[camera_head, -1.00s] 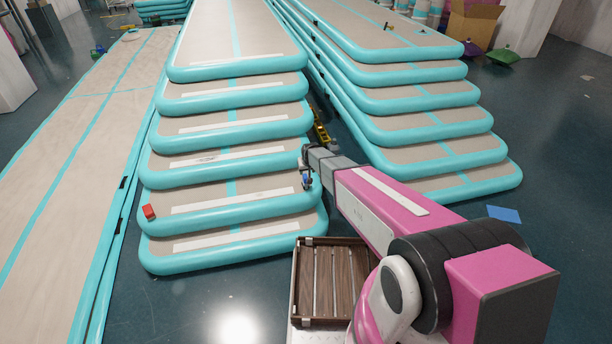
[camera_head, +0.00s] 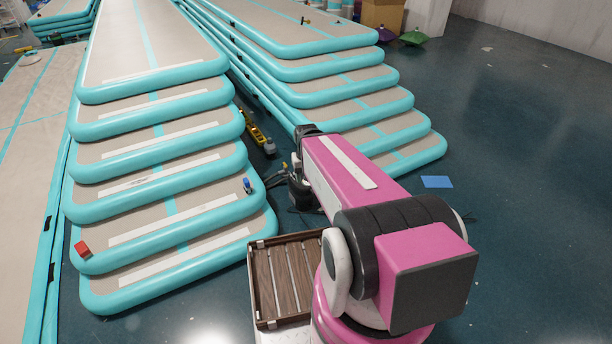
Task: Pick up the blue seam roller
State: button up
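A small blue object (camera_head: 248,185), which looks like the blue seam roller, sits near the right front corner of a mat in the nearer stepped stack. It looks upright, but its details are too small to make out. My pink arm reaches up from the bottom right and ends to the right of the blue object, clearly apart from it in the picture. Nothing is seen holding the blue object.
A slatted wooden crate (camera_head: 284,280) stands before the stack, beside my arm. A red block (camera_head: 82,249) lies on a lower mat. A yellow tool (camera_head: 256,133) lies between the two stacks. A blue sheet (camera_head: 437,182) lies on open floor at right.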

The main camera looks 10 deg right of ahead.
aim_at(247, 189)
jog(key=i+j+z, duration=0.1)
jog(key=z, duration=0.3)
jog(key=i+j+z, duration=0.2)
jog(key=z, duration=0.2)
jog(key=i+j, duration=0.05)
jog(key=i, duration=0.05)
